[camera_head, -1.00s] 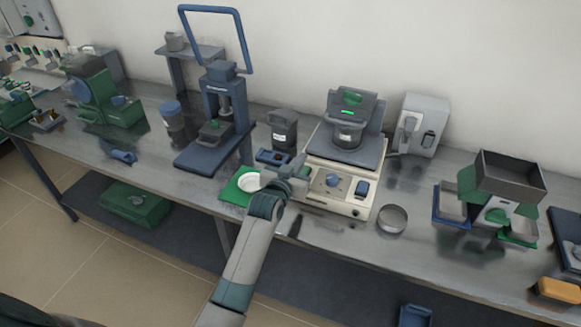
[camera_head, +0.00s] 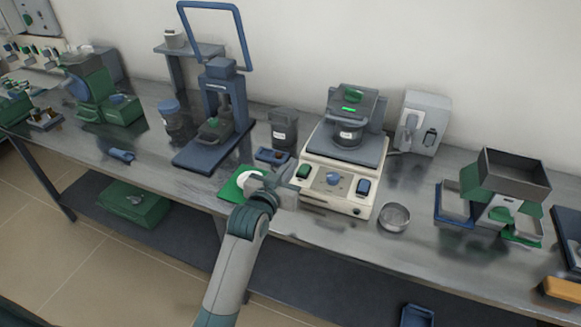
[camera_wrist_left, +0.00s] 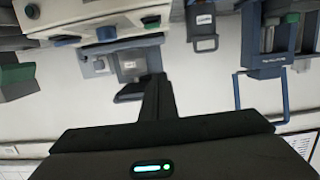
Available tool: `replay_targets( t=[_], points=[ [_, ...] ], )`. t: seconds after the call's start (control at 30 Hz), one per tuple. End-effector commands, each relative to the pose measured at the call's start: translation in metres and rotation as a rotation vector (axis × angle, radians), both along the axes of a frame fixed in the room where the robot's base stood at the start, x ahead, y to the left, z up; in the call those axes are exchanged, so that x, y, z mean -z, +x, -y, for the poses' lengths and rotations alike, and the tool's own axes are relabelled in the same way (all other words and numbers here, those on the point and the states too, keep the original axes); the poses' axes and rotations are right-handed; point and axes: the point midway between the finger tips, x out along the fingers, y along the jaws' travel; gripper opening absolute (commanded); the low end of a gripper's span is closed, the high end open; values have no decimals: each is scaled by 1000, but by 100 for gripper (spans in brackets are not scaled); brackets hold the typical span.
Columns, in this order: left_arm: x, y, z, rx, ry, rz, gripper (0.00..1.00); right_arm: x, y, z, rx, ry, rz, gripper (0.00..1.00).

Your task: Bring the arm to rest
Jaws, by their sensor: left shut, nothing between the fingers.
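My left gripper (camera_head: 288,174) is shut and empty. It hovers over the front of the bench, in front of the cream balance-like device (camera_head: 335,180) and beside the green mat (camera_head: 233,188). It partly hides the white dish (camera_head: 245,177) on that mat. In the left wrist view the shut fingers (camera_wrist_left: 156,92) point toward the wall, with nothing between them. That view shows the equipment upside down. My right gripper is not in view.
A dark lidded container (camera_head: 284,128) stands behind the gripper. A blue press (camera_head: 222,110) stands to the left. A round metal dish (camera_head: 394,218) sits right of the cream device. A grey hopper device (camera_head: 508,180) stands further right. The bench front edge runs below my arm.

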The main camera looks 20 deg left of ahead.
Motion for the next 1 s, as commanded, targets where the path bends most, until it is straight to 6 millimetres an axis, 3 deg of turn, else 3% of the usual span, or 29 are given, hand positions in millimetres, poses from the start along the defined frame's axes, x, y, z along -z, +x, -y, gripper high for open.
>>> replay_targets(
  t=[0.33, 0.53, 0.67, 0.8, 1.0],
  points=[
    [6, -5, 0, 1, 2, -16, 0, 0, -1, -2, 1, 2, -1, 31],
    [44, -40, 2, 15, 21, -134, 0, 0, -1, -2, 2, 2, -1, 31],
    [87, -89, 4, 29, 40, -280, 0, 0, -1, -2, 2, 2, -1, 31],
    [135, -161, 7, 48, 64, -476, 0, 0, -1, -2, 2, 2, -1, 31],
    [179, -265, 7, 71, 96, -732, 0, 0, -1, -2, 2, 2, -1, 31]
  ],
)
